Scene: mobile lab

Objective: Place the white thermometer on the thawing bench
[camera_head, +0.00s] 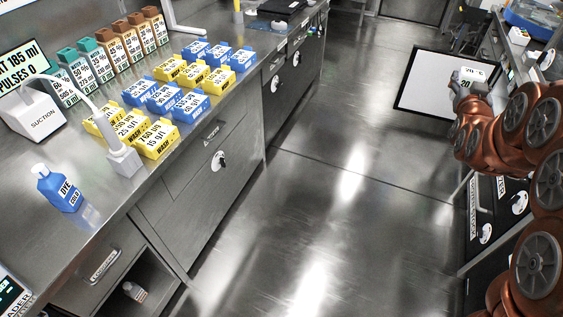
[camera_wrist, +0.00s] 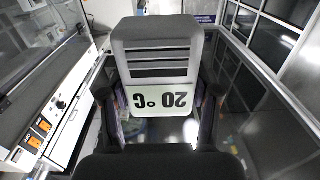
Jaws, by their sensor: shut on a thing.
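The white thermometer (camera_wrist: 160,100) is a pale box with dark slots and a label reading 20 °C, upside down in the wrist view. My gripper (camera_wrist: 158,95) is shut on it, with a dark finger at each side. In the head view the thermometer (camera_head: 469,74) shows small at the upper right, held up at the end of my copper-coloured arm, in front of a white panel. My gripper (camera_head: 471,88) is partly hidden by the arm there. I cannot tell which surface is the thawing bench.
A black-framed white panel (camera_head: 425,85) stands near my gripper. The floor between the benches (camera_head: 330,200) is clear.

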